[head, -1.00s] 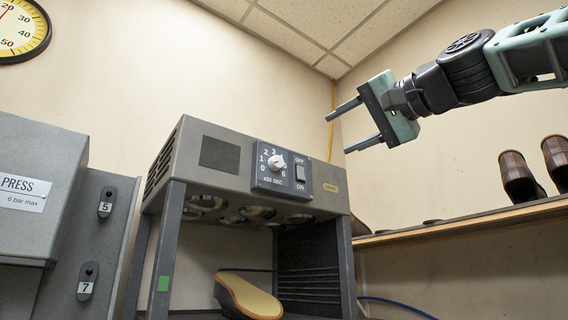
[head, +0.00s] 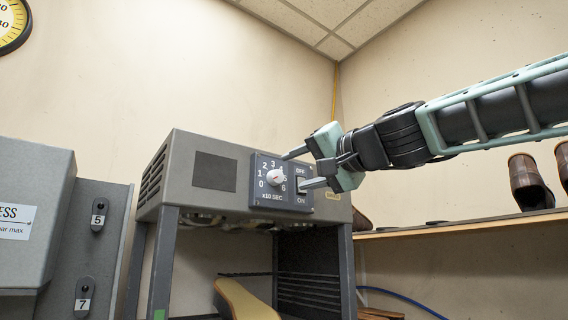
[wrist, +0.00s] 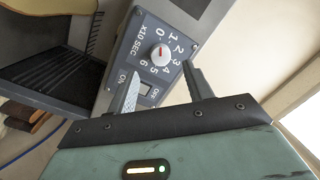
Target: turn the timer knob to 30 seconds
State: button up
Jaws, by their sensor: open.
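The timer knob (head: 275,177) is a small white dial with a red mark, on a dark panel (head: 268,205) numbered 0 to 6 and labelled x10 SEC. It also shows in the wrist view (wrist: 160,54), where its red mark lies roughly along the line towards 0; I cannot tell for certain which number it indicates. My gripper (head: 293,171) is open and empty, in front of the panel's right part. In the wrist view my gripper (wrist: 162,66) has its fingertips on either side of the lower dial, apart from the knob.
An OFF/ON rocker switch (head: 301,185) sits right of the knob, close to the lower finger. The panel is on a grey machine (head: 190,190) with a yellow sole (head: 243,300) below. A shelf (head: 460,226) with shoes stands right. A grey press (head: 35,190) stands left.

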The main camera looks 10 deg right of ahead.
aim_at(279, 176)
jog(key=p+x, duration=0.1)
jog(key=x, duration=0.4)
jog(key=shift+w+a, duration=0.1)
jog(key=shift+w, duration=0.1)
jog(key=c, duration=1)
